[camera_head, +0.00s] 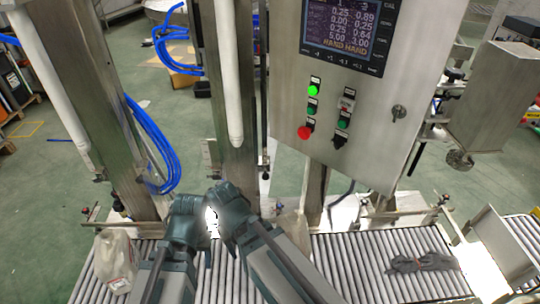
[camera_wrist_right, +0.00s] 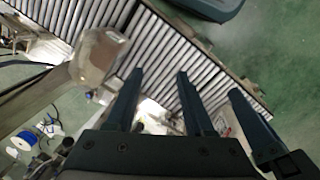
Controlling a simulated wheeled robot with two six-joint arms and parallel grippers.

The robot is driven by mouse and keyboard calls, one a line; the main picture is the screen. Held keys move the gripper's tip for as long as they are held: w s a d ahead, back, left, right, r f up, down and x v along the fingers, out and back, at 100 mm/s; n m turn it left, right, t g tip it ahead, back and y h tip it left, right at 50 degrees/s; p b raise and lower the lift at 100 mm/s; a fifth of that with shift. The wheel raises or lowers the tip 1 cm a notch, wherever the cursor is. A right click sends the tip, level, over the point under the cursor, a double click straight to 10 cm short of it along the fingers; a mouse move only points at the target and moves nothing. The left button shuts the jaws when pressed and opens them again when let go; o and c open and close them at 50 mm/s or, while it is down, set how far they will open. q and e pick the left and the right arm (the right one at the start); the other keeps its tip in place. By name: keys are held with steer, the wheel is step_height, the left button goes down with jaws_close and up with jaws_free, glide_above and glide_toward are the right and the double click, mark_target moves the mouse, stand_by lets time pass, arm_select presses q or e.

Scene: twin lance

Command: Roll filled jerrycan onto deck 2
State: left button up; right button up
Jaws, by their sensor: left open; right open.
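A translucent, off-white jerrycan (camera_head: 115,262) stands on the rollers at the left end of the roller conveyor (camera_head: 345,262) in the head view. My left gripper (camera_head: 190,212) and my right gripper (camera_head: 232,203) are close together over the conveyor's back edge, below the middle column. Both are open; their fingertips are hard to make out there. A pale shape behind my right arm (camera_head: 292,226) is mostly hidden. In the right wrist view, my right gripper (camera_wrist_right: 160,74) has its fingers spread with nothing between them. A translucent jerrycan (camera_wrist_right: 98,52) stands beside them on the rollers.
Two white lances (camera_head: 229,75) hang beside steel columns. A control cabinet (camera_head: 345,110) fills the upper middle. A crumpled dark grey thing (camera_head: 425,262) lies on the right rollers, near a raised steel plate (camera_head: 503,243). The rollers between it and my right arm are clear.

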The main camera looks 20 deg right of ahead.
steer(key=w+d+f+m+b, duration=0.3)
steer(key=w+f+m+b, duration=0.15)
steer(key=w, duration=0.25)
steer(key=m+y+b, duration=0.1)
steer(key=m+b, duration=1.1)
steer(key=m, duration=0.8)
glide_above(292, 214)
step_height(292, 214, down, 13)
steer(key=shift+n, duration=0.25)
steer(key=f+b, duration=1.3)
steer(key=shift+w+d+f+b, duration=0.2)
steer(key=shift+w+f+b, duration=0.05)
steer(key=shift+w+b, duration=0.1)
jaws_close()
